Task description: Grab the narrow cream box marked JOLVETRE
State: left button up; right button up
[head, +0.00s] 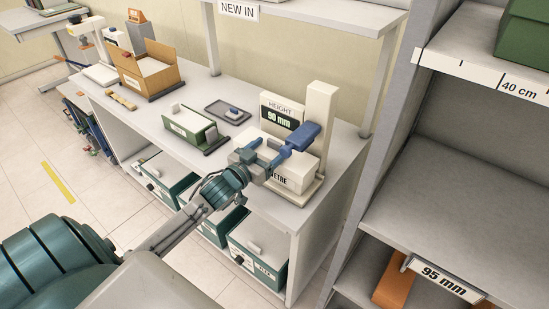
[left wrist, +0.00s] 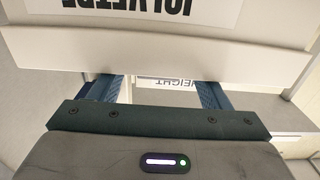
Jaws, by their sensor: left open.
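The narrow cream box marked JOLVETRE (head: 292,180) rests on the base of the height gauge (head: 318,125), its label partly covered in the head view. My left gripper (head: 264,158) is at the box's left end, at about the height of its top. In the left wrist view the box (left wrist: 150,45) fills the upper part, with its lettering upside down. My open left fingers (left wrist: 155,92) are spread apart, and the box edge hides their tips. I cannot tell whether they touch the box. My right gripper is not in view.
The gauge's blue slider (head: 303,136) sits just above the box. Its display (head: 281,117) reads 90 mm. A green box (head: 190,127), a dark tray (head: 228,112) and an open carton (head: 148,72) stand farther left on the bench. A shelf unit (head: 455,185) rises at the right.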

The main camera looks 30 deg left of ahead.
aim_at(273, 145)
pick_arm(q)
jog(key=shift+w+d, duration=0.15)
jog(key=shift+w, duration=1.4)
jog(key=shift+c, duration=0.4)
jog(key=c, duration=1.4)
grip_shut()
jog(key=shift+r, duration=0.1)
